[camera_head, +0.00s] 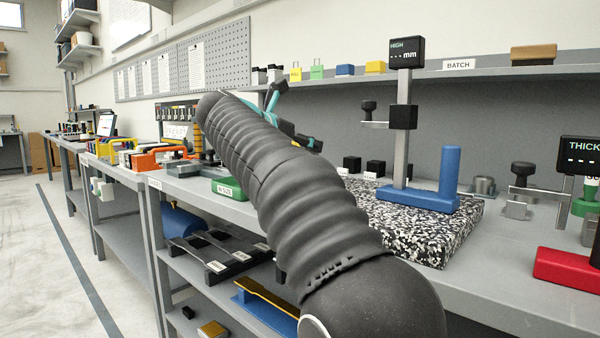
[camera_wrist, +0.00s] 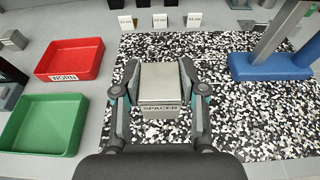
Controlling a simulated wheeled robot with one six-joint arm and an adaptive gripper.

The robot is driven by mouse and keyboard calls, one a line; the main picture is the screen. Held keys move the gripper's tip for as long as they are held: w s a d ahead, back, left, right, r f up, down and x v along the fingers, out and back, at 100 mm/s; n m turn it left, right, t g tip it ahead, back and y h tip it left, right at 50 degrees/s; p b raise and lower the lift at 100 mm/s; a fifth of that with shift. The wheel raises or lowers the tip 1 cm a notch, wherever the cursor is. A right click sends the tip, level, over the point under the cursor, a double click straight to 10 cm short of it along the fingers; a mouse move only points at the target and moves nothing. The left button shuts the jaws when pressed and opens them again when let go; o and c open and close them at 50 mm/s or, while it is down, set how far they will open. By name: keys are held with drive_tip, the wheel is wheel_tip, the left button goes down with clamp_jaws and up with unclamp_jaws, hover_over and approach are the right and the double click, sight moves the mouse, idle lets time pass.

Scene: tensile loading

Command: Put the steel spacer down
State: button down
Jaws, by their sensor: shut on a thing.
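The steel spacer (camera_wrist: 160,80) is a light grey metal block with a SPACER label on its near face. It shows in the wrist view between the two fingers of my gripper (camera_wrist: 160,66), which is shut on it from left and right. The spacer is over the black-and-white speckled plate (camera_wrist: 240,125). I cannot tell whether its underside touches the plate. In the head view my arm hides the spacer, and the speckled plate (camera_head: 425,240) lies on the bench right of my arm.
A red tray marked WORN (camera_wrist: 88,58) and a green tray (camera_wrist: 15,135) lie left of the plate. A height gauge with a blue base (camera_head: 405,198) stands on the plate. Small labelled dark blocks (camera_head: 375,168) stand behind. Bare plate shows around the spacer.

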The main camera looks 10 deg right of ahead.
drive_tip(key=w+f, duration=0.1)
drive_tip(key=w, duration=0.1)
drive_tip(key=w+f, duration=0.1)
drive_tip(key=shift+w+a+f, duration=0.1)
drive_tip(key=shift+w, duration=0.3)
drive_tip(key=shift+f+b, duration=0.9)
drive_tip(key=shift+f, duration=1.1)
drive_tip(key=c, duration=0.7)
unclamp_jaws()
drive_tip(key=shift+f, duration=0.2)
drive_tip(key=shift+o, duration=0.2)
drive_tip(key=shift+r, duration=0.1)
drive_tip(key=shift+a+r, duration=0.1)
drive_tip(key=shift+a, duration=0.1)
drive_tip(key=p+v, duration=0.1)
drive_tip(key=v, duration=1)
drive_tip(key=shift+s+a, duration=0.25)
drive_tip(key=shift+r, duration=0.1)
